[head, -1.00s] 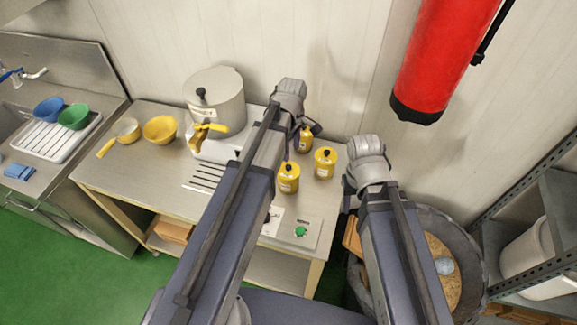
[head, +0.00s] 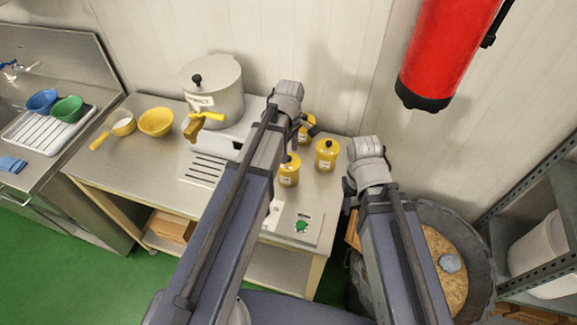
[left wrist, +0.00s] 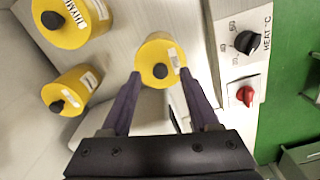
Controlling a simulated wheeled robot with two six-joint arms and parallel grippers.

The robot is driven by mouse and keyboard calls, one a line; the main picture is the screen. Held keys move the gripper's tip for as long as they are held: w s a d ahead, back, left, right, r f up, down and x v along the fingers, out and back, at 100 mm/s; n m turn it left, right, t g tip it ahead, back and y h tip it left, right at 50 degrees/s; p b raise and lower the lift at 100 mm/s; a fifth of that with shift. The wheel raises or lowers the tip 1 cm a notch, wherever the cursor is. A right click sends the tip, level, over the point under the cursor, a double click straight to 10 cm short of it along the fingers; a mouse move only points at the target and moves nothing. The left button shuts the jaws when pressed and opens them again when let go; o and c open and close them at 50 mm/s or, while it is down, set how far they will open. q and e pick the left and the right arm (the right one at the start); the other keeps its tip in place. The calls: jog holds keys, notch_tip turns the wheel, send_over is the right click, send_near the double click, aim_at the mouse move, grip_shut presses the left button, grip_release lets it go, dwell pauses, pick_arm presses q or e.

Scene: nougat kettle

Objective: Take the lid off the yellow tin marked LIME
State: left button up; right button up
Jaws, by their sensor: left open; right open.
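Three yellow tins with black-knobbed lids stand close together at the table's right end. The front tin (head: 289,170) is partly behind my left arm. The right tin (head: 327,157) is in clear view, and the back tin (head: 307,130) is partly hidden. In the left wrist view, one lidded tin (left wrist: 150,50) lies between the fingers of my open left gripper (left wrist: 158,74); its label is too small to read. Another tin (left wrist: 72,22) reads THYME in part. The third tin's (left wrist: 75,85) label is unreadable. My right gripper (head: 350,192) is open and empty, right of the table.
A control panel with HEAT knobs (left wrist: 247,42) stands close beside the tin between my fingers. A large lidded pot (head: 215,92) stands at the back of the table (head: 120,165). A yellow bowl (head: 156,122) is further left. A red cylinder (head: 445,50) hangs on the wall.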

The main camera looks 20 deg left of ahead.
pick_arm(q)
notch_tip(320, 180, down, 2)
jog(key=shift+f+b, duration=0.25)
jog(key=shift+b, duration=0.55)
jog(key=shift+r, duration=0.1)
pick_arm(e)
notch_tip(320, 180, down, 2)
jog(key=shift+f, duration=0.2)
pick_arm(q)
grip_shut()
